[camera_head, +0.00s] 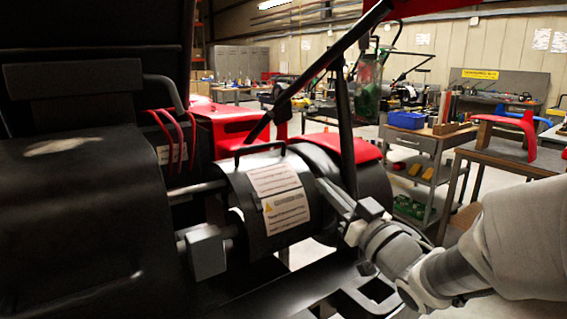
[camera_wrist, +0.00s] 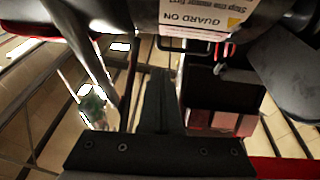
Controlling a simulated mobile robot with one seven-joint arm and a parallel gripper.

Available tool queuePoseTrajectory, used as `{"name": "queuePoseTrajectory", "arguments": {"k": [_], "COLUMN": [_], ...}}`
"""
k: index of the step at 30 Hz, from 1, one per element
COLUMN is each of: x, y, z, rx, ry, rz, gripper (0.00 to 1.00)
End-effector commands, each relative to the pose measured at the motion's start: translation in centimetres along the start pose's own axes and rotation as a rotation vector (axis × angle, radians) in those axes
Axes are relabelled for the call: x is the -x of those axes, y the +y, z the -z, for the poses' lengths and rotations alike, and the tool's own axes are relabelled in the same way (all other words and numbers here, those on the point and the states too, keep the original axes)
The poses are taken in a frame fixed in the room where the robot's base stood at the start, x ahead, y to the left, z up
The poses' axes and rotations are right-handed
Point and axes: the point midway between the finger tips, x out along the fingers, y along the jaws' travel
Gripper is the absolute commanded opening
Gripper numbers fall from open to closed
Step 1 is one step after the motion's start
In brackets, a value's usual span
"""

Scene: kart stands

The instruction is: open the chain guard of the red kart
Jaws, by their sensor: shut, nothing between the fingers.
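The chain guard (camera_head: 238,190) of the red kart is a rounded black cover with white warning labels. A black bar handle (camera_head: 260,149) arches over its top. The guard appears closed, lying down over the parts below. My gripper (camera_head: 325,187) comes in from the right, its fingers shut and empty at the guard's right side; I cannot tell whether they touch it. In the wrist view the shut fingers (camera_wrist: 158,85) point up from the bottom, and the guard's label (camera_wrist: 202,16) shows upside down at the top.
A dark strut (camera_head: 345,130) and a slanting bar (camera_head: 320,65) stand close behind and above my gripper. The black seat-like body (camera_head: 85,215) fills the left. A grey cart (camera_head: 430,150) with a blue bin (camera_head: 406,120) and a workbench (camera_head: 510,150) stand behind on the right.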

Motion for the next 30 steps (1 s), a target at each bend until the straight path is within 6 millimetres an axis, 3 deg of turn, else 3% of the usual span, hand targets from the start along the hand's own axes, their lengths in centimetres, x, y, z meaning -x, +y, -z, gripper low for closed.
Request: {"name": "queuePoseTrajectory", "arguments": {"k": [5, 18, 24, 30], "x": [-2.1, -10.9, -13.1, -13.8], "y": [-0.1, -0.1, -0.1, -0.1], "z": [0.0, -0.1, 0.0, 0.0], "rx": [-0.001, -0.001, 0.000, -0.001], "ry": [0.002, 0.002, 0.001, 0.000], "rz": [0.005, 0.003, 0.002, 0.000], "gripper": [0.00, 0.00, 0.00, 0.00]}}
